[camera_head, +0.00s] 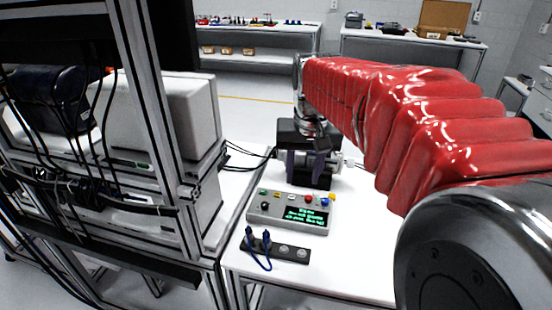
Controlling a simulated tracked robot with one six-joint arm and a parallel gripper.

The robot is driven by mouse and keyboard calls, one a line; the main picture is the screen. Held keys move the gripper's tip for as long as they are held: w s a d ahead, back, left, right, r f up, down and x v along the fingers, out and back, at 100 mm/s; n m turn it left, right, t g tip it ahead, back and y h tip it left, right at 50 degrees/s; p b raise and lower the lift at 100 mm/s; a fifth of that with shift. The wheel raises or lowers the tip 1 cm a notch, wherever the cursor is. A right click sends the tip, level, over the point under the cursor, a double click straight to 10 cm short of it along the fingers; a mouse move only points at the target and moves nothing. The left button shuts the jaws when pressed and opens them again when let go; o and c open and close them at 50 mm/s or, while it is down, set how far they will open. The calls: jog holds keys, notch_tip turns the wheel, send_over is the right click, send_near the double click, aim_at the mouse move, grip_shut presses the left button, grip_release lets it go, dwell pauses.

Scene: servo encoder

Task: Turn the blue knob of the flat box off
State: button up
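The flat grey box (262,216) sits on the white table. It has a lit display with green text (305,215), a dark knob (264,206) at its left and a row of small coloured controls along its top. A small blue knob (325,202) is near the box's right end, beside a red control (309,198). Its setting is too small to read. My gripper (305,172) points down just behind the box, apart from the blue knob. Its two dark purple fingers look spread, with nothing clearly held between them.
A grey motor-like device (345,160) stands behind the gripper, partly hidden. A dark strip (292,252) with blue plugs and a looped blue cable (262,262) lies in front of the box. A metal-framed rack (150,120) stands close on the left. The table's right side is clear.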

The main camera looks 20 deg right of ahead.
aim_at(325, 200)
jog(key=w+d+f+m+g, duration=0.1)
jog(key=w+d+f, duration=0.1)
jog(key=w+d, duration=0.2)
jog(key=w+d+f+m+g, duration=0.1)
jog(key=w+d+f+m, duration=0.1)
jog(key=d, duration=0.7)
jog(key=shift+w+d+f+y, duration=0.15)
jog(key=shift+w+f+y, duration=0.15)
jog(key=shift+w+f, duration=0.55)
jog(key=shift+w+r, duration=0.15)
notch_tip(325, 200, down, 14)
jog(key=shift+r, duration=0.15)
